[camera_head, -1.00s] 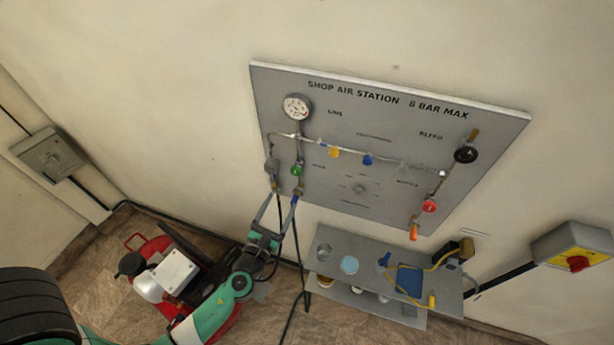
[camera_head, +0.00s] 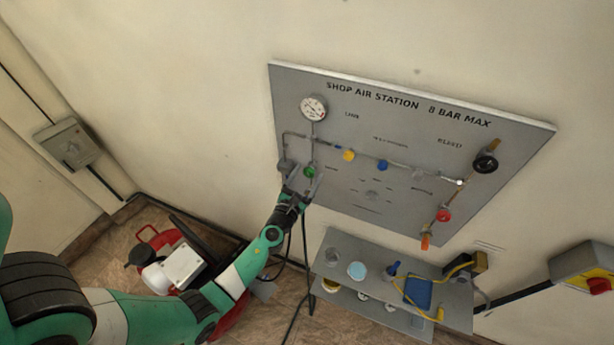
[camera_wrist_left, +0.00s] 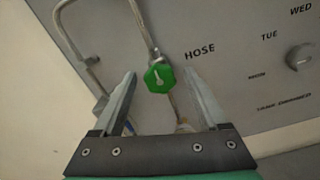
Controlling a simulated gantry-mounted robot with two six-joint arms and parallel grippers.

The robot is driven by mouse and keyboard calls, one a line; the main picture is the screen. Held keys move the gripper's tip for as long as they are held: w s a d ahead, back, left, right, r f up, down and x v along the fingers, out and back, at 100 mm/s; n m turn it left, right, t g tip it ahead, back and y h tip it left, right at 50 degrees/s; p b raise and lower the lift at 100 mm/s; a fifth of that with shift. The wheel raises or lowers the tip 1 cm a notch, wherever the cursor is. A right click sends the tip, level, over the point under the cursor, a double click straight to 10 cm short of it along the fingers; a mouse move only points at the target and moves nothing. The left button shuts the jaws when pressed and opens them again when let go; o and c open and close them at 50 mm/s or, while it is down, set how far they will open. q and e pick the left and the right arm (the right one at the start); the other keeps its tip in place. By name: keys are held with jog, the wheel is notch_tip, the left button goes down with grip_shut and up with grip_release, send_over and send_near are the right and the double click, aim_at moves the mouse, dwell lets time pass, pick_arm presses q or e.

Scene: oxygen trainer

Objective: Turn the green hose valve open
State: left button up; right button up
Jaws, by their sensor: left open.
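The green hose valve knob (camera_head: 310,172) is on the lower left of the grey panel, below the round gauge. In the left wrist view the green knob (camera_wrist_left: 159,77) is a hexagonal handle with a pale pointer mark, on a metal pipe beside the word HOSE. My left gripper (camera_head: 301,182) is at the panel by the knob. In the left wrist view its two fingers (camera_wrist_left: 160,82) are open, one on each side of the knob, with visible gaps. I cannot tell the depth between fingertips and knob. My right gripper is not in view.
The grey panel (camera_head: 400,110) also carries a gauge (camera_head: 313,107), a yellow knob (camera_head: 348,155), a blue knob (camera_head: 382,165), a red knob (camera_head: 443,215) and a black handwheel (camera_head: 485,163). A shelf (camera_head: 335,265) with small items stands below. A red compressor (camera_head: 165,240) is on the floor.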

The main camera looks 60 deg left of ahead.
pick_arm(q)
grip_shut()
